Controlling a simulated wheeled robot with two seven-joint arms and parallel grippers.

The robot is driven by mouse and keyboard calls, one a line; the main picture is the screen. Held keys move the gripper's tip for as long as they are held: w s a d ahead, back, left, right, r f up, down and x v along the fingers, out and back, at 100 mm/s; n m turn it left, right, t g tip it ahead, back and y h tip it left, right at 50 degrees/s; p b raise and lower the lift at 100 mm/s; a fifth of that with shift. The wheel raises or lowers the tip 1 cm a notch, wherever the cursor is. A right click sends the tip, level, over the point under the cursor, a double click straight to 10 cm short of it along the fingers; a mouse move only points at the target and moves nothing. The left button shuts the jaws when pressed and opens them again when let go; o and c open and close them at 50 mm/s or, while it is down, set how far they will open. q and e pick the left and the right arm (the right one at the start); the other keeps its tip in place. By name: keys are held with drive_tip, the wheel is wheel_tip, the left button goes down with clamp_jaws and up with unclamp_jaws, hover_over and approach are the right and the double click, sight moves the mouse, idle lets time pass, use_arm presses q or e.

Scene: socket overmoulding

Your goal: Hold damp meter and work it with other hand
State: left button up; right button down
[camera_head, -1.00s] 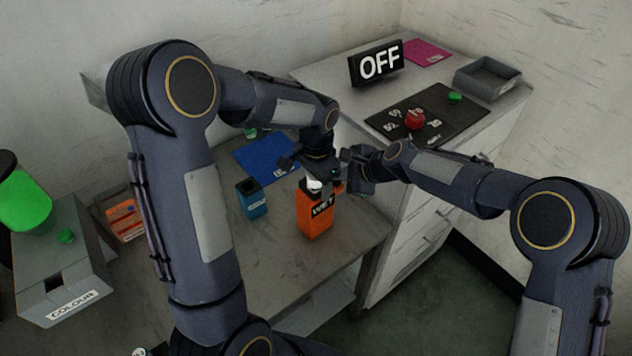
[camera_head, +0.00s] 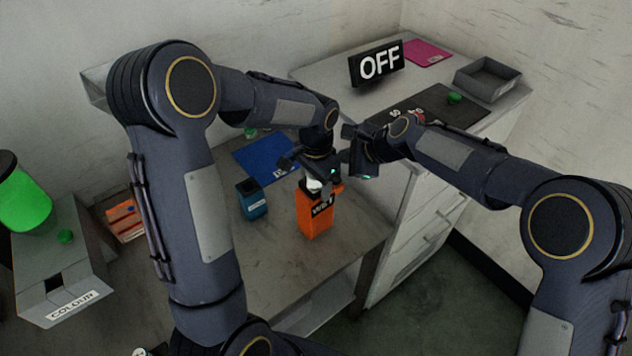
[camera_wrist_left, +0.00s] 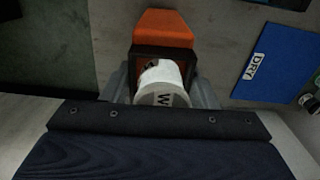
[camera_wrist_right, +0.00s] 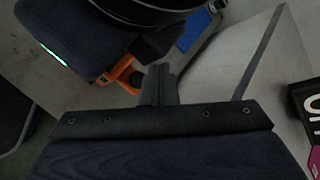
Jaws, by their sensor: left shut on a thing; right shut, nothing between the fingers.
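The damp meter is an orange box (camera_head: 314,222) with a dark label reading WET, partly covered. It has a white cylindrical part at its top, marked with a W, in the left wrist view (camera_wrist_left: 162,88). My left gripper (camera_head: 318,178) is shut on the meter near its top, with a finger on each side in the left wrist view. My right gripper (camera_head: 358,160) is shut and empty, just right of and above the meter, apart from it. In the right wrist view its closed fingers (camera_wrist_right: 160,80) point toward the orange body (camera_wrist_right: 122,76).
A blue mat (camera_head: 264,158), labelled DRY in the left wrist view, and a small blue container (camera_head: 252,200) are left of the meter. Behind are an OFF sign (camera_head: 376,64), a black panel (camera_head: 470,112), a grey tray (camera_head: 488,78) and a pink mat (camera_head: 428,52). A COLOUR box (camera_head: 60,270) stands left.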

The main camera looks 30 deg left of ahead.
use_arm(q)
drive_tip(key=o, duration=1.1)
drive_tip(key=shift+c, duration=0.2)
